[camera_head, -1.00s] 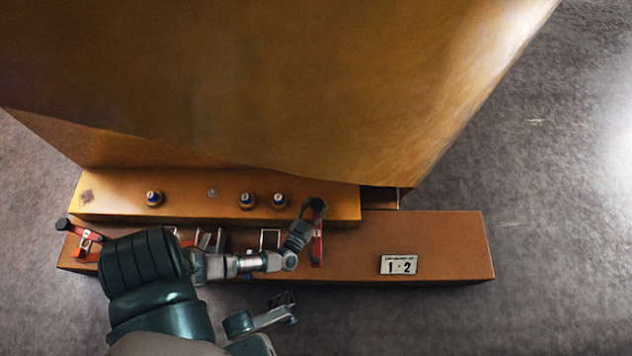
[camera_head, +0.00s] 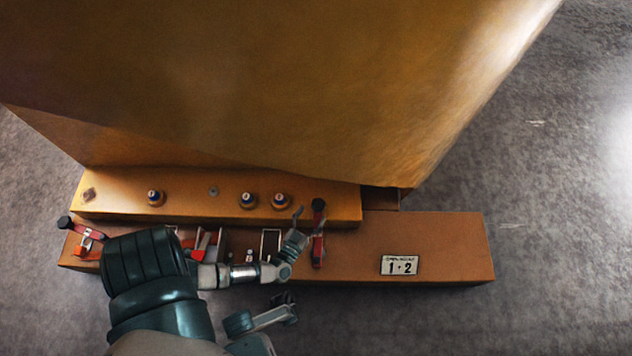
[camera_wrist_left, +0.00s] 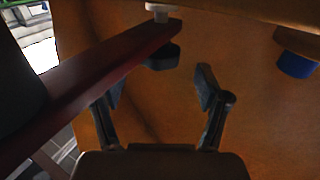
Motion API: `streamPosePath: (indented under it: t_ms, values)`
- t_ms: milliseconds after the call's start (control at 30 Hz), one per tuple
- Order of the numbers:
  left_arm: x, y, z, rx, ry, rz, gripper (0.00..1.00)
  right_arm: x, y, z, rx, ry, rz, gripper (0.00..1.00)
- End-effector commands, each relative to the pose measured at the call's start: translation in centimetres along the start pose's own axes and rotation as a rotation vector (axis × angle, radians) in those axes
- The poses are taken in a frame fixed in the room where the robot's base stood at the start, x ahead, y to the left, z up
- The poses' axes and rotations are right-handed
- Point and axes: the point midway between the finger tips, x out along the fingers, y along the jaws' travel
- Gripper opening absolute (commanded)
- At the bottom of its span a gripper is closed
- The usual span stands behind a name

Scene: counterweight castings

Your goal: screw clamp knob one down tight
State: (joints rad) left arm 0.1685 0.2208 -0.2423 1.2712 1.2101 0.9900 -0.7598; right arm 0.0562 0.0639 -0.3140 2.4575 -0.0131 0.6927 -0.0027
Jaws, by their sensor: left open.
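A red clamp arm (camera_head: 317,245) with a black knob (camera_head: 318,205) at its far end lies across the right part of the bench edge. In the left wrist view the dark red arm (camera_wrist_left: 85,85) runs diagonally, with the black knob (camera_wrist_left: 162,57) under its tip. My left gripper (camera_head: 302,222) is just left of this clamp in the head view. In the left wrist view my left gripper (camera_wrist_left: 158,88) has its fingers spread and empty, with the knob beyond and between the fingertips, apart from them. Whether this is knob one cannot be read. A small dark-ended part below my forearm is unclear.
A second red clamp with a black knob (camera_head: 65,222) is at the far left. Several blue-capped fittings, one here (camera_head: 248,200), stand on the yellow ledge (camera_head: 330,205). A "1·2" plate (camera_head: 399,265) lies on the brown base (camera_head: 450,245). The large yellow casting (camera_head: 270,90) overhangs behind.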

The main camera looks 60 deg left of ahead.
Motion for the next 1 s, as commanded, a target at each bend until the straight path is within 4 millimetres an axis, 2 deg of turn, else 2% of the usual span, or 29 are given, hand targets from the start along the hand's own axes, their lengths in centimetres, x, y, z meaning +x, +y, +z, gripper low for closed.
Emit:
streamPosePath:
  t_ms: [33,200,400,833,933,1000]
  values:
    - [-1.4,0.0,0.1,-0.001,-0.004,-0.001,0.76,0.0,0.0,0.0,0.0,0.0,0.0,0.0]
    - [-5.1,0.0,0.2,0.0,-0.004,-0.001,0.76,0.0,0.0,0.0,0.0,0.0,-0.001,0.0]
    - [-7.7,0.0,0.2,0.001,-0.003,0.0,0.76,0.0,0.0,0.1,0.0,0.0,-0.001,0.0]
    - [-8.2,0.2,0.0,-0.003,0.003,0.004,0.76,0.0,0.1,0.3,0.001,-0.002,-0.001,0.0]
    - [-7.7,1.5,-1.5,-0.032,0.038,0.034,0.76,0.1,0.1,0.3,0.001,-0.002,-0.001,0.0]
    - [-7.2,3.1,-3.4,-0.068,0.084,0.074,0.76,0.1,0.1,0.3,0.001,-0.001,-0.001,0.0]
